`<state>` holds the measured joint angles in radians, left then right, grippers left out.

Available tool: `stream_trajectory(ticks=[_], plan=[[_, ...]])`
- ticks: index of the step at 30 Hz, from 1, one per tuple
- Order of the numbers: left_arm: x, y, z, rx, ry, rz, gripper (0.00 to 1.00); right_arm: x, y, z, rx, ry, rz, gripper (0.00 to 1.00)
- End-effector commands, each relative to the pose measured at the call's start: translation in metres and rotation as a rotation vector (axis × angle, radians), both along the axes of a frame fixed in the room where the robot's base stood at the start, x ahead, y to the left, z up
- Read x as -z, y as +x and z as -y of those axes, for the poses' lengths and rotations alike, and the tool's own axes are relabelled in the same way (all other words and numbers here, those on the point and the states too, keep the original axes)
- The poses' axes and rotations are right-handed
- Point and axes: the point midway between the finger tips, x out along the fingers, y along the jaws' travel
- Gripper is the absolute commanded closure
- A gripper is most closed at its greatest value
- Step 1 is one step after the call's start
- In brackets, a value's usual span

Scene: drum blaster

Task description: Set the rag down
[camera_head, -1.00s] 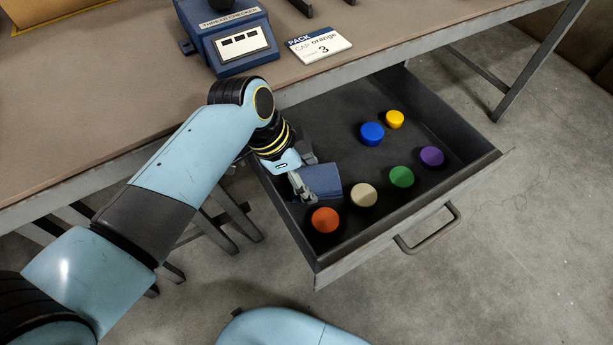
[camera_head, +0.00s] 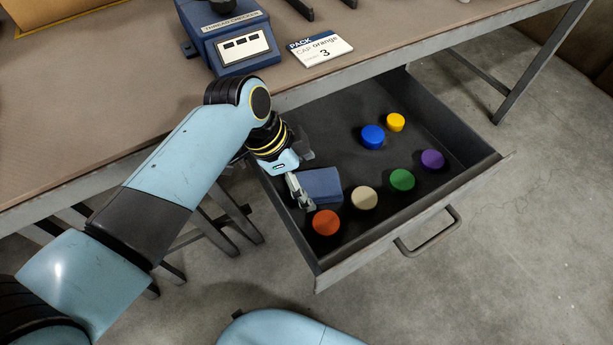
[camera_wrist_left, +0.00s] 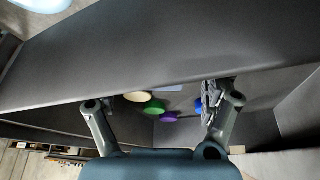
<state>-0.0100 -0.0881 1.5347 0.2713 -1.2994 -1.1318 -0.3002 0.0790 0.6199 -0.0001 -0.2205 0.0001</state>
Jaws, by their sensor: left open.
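The rag (camera_head: 322,186) is a folded dark blue cloth, lying in the open drawer (camera_head: 405,228) towards its left side, behind the orange and cream caps. My left gripper (camera_head: 301,191) is at the rag's left edge, low in the drawer. Its jaws are open. The near finger shows beside the rag; whether it touches the cloth I cannot tell. In the left wrist view the gripper's fingers (camera_wrist_left: 157,98) stand wide apart, and I cannot make out the rag between them. My right gripper is not in view.
The drawer also holds an orange cap (camera_head: 326,222), cream cap (camera_head: 364,198), green cap (camera_head: 402,180), purple cap (camera_head: 432,159), blue cap (camera_head: 372,137) and yellow cap (camera_head: 396,122). The thread checker (camera_head: 238,45) and a card (camera_head: 320,48) stand on the bench above. The drawer's back-left floor is clear.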

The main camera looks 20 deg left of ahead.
Motion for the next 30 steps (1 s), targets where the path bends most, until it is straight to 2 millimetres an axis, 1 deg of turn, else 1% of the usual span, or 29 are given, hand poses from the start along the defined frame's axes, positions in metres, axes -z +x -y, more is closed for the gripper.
stream_trajectory(ticks=[1, 6, 9, 13, 18, 30], plan=[[-0.013, -0.001, -0.004, -0.001, 0.002, 0.005, 0.14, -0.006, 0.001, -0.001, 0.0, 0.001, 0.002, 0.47], [-0.05, -0.008, -0.017, 0.001, 0.002, 0.006, 0.14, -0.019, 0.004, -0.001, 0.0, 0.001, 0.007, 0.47], [-0.07, -0.012, -0.025, 0.0, 0.003, 0.006, 0.14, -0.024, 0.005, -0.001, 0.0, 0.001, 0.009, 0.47], [-0.088, -0.016, -0.032, 0.001, 0.001, 0.004, 0.14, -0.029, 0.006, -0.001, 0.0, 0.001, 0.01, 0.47], [-0.099, -0.019, -0.036, 0.0, 0.001, 0.002, 0.14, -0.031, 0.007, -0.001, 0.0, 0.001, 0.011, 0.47], [-0.099, -0.019, -0.036, 0.001, 0.0, 0.002, 0.14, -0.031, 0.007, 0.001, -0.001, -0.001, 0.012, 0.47]])
